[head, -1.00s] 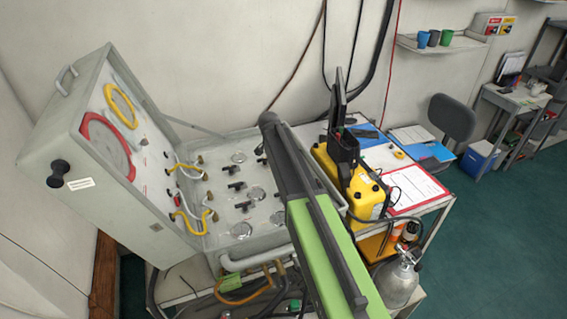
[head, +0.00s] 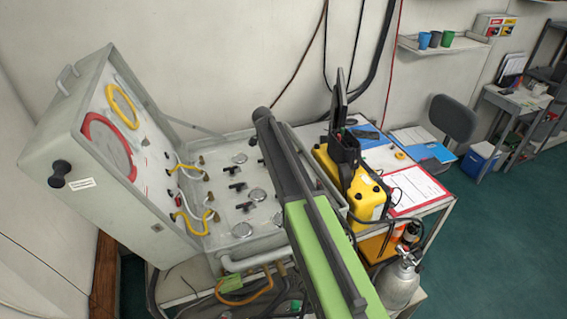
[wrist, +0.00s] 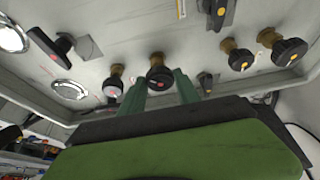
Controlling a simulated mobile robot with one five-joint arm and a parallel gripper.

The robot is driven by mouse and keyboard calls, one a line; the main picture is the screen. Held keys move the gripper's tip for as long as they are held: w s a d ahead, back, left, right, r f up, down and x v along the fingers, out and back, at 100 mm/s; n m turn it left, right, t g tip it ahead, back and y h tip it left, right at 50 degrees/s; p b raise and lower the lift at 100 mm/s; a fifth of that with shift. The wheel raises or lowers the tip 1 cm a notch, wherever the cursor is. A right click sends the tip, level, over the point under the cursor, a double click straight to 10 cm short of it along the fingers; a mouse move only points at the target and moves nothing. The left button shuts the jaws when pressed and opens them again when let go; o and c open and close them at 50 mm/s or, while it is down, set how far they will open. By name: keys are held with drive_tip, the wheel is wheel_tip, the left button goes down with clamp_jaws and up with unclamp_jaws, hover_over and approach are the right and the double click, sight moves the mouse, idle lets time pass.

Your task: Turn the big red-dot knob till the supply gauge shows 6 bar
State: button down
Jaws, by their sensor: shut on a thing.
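In the wrist view, the big black knob with a red dot (wrist: 159,70) sits on a brass stem on the grey panel. My gripper (wrist: 161,80) has its two green fingers on either side of this knob and is shut on it. The red dot faces the camera at the knob's lower edge. In the head view my arm hides the knob and the gripper. The air panel case (head: 48,150) stands open there, with a red-ringed gauge (head: 106,146) and a yellow-ringed gauge (head: 122,106) in its lid.
A smaller knob with a pinkish dot (wrist: 113,88) is close left of the held knob. Yellow-dot knobs (wrist: 289,51) sit to the right, and a black T-handle (wrist: 50,46) to the left. A yellow unit (head: 352,185) stands right of my arm in the head view.

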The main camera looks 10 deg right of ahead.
drive_tip(key=shift+s+d, duration=0.1)
drive_tip(key=shift+s, duration=0.05)
drive_tip(key=c, duration=1.2)
unclamp_jaws()
drive_tip(key=o, duration=0.3)
drive_tip(key=shift+s+r, duration=0.1)
drive_tip(key=shift+r, duration=0.05)
drive_tip(key=p+v, duration=1.6)
drive_tip(key=v, duration=0.1)
drive_tip(key=shift+r, duration=0.15)
